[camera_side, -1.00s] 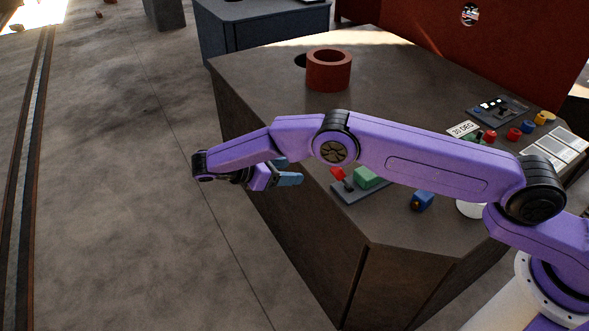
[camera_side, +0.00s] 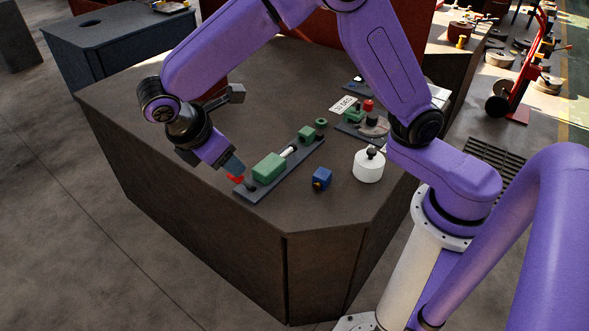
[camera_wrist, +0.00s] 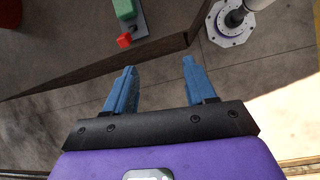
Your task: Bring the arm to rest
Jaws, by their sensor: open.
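My gripper (camera_wrist: 158,82) shows in the wrist view with its two blue fingers apart and nothing between them. Bare concrete floor lies behind the fingers, past the edge of the bench. In the side view my gripper (camera_side: 233,165) points down and to the right. It overlaps the red knob (camera_side: 235,178) of a green fixture there; I cannot tell the gap from this view. My arm is bent, with its elbow raised past the top of the picture.
The dark bench (camera_side: 330,215) carries the green fixture (camera_side: 268,167), a blue block (camera_side: 321,178), a white cylinder (camera_side: 368,166) and a 30 DEG sign (camera_side: 342,104). A blue-grey cabinet (camera_side: 120,45) stands behind. Open floor lies left of the bench.

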